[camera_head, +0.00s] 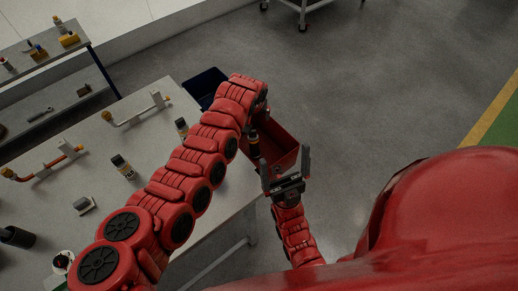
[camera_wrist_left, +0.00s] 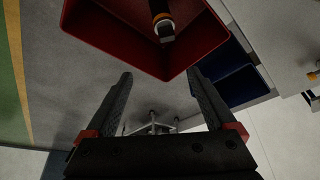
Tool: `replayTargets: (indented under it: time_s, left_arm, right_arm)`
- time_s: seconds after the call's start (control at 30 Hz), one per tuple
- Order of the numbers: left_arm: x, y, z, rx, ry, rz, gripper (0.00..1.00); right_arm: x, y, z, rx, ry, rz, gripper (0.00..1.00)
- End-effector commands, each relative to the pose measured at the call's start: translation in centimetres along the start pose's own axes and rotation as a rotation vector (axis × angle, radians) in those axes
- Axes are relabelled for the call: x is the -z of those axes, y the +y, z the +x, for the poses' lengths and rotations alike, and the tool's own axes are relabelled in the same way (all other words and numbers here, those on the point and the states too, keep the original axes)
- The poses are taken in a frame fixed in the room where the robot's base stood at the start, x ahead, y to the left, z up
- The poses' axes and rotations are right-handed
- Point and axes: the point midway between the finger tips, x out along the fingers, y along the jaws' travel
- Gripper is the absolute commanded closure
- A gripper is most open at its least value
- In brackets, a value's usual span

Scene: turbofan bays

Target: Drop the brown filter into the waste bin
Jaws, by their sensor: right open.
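A dark cylinder with an orange-yellow band (camera_head: 253,143), apparently the brown filter, is at the red bin (camera_head: 284,147). In the left wrist view the banded filter (camera_wrist_left: 163,24) shows within the red bin's (camera_wrist_left: 185,63) outline, beyond my fingertips. I cannot tell whether it rests on the bottom. My left gripper (camera_wrist_left: 158,88) is open, with nothing between its fingers; in the head view it is mostly hidden by its own arm. My right gripper (camera_head: 286,170) is open and empty, in front of the red bin.
A dark blue bin (camera_head: 205,84) stands beside the red one, at the table's far corner. The grey table (camera_head: 150,200) holds several small parts, including a dark capped cylinder (camera_head: 123,168) and pipe pieces (camera_head: 45,168). A wheeled cart (camera_head: 300,12) stands at the back. Open floor lies right.

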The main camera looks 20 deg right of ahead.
Motion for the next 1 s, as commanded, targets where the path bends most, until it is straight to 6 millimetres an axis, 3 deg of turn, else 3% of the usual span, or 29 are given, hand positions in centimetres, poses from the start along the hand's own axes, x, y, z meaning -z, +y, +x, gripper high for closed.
replayTargets:
  time_s: [0.33,0.47,0.77,1.0]
  left_arm:
    - [-0.1,0.1,-0.2,0.0,-0.002,0.002,0.11]
    - [0.0,0.1,-1.1,-0.001,0.003,0.003,0.11]
    - [-0.1,0.0,-5.4,-0.003,0.002,-0.004,0.11]
    - [-0.1,0.1,-11.2,-0.003,0.008,-0.003,0.11]
  right_arm:
    - [0.0,0.0,-0.2,0.0,0.0,0.0,0.0]
    - [-0.1,0.0,-0.5,0.0,0.0,0.0,0.0]
    - [-0.4,-0.1,-2.2,0.0,0.0,0.0,0.0]
    - [-0.8,-0.2,-4.9,0.0,0.0,0.0,0.0]
